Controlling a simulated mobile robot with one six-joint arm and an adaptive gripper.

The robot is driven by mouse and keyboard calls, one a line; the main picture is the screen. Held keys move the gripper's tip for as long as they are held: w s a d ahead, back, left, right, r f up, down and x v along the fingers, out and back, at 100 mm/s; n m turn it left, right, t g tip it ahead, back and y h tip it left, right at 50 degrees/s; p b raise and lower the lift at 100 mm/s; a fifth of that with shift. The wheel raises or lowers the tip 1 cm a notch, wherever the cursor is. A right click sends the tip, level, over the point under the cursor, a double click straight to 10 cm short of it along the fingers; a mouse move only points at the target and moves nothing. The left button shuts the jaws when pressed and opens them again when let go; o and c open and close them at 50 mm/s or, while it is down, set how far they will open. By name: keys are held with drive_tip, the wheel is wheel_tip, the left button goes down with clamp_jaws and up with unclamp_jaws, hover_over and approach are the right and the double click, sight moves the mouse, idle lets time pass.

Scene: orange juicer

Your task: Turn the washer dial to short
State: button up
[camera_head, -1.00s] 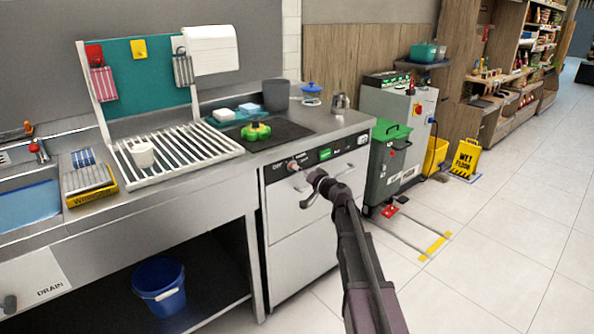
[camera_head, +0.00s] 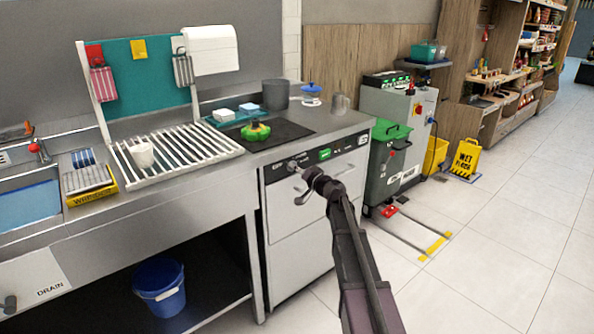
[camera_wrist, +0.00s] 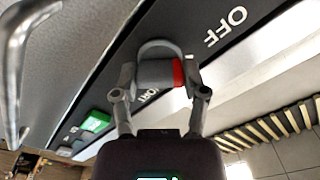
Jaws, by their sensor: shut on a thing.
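The washer (camera_head: 300,240) stands under the counter, with a black control panel along its top front edge. The dial (camera_wrist: 152,72) is a round grey knob with a red mark on its right side in the wrist view. White "OFF" lettering lies above and right of it there; a label ending in "ORT" is partly hidden just below it. My gripper (camera_wrist: 160,76) has a finger on each side of the dial and is shut on it. In the head view my gripper (camera_head: 300,168) reaches the panel's left part, and the small dial is mostly hidden.
A curved door handle (camera_wrist: 14,75) is close to the gripper at left in the wrist view. A green-lit button (camera_wrist: 96,121) is farther along the panel. Floor in front is open.

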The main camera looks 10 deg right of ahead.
drive_tip(key=shift+m, duration=0.4)
drive_tip(key=m, duration=1.1)
drive_tip(key=shift+w, duration=0.1)
idle(0.4)
drive_tip(key=o, duration=1.2)
drive_tip(key=shift+c, duration=0.2)
